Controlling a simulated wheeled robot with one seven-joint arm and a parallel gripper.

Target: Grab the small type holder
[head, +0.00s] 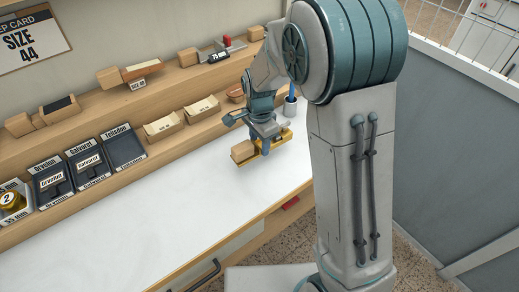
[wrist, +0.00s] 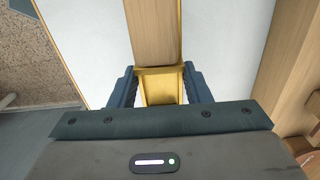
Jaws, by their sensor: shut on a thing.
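The type holder (head: 286,134) has a yellow brass-coloured body and a wooden handle (head: 243,151). In the head view it is at my gripper (head: 267,142), over the right part of the white bench top. In the wrist view the yellow body (wrist: 160,88) sits between my two dark fingers, and the wooden handle (wrist: 153,30) stretches away from me. My gripper (wrist: 160,87) is shut on the holder. I cannot tell whether the holder touches the bench or hangs just above it. My wrist hides part of it in the head view.
The white bench top (head: 170,220) is clear to the left. Wooden shelves behind it carry several dark type cases (head: 122,148), wooden boxes (head: 164,127) and a brass roll (head: 12,202). A grey cup (head: 290,110) stands close behind my gripper.

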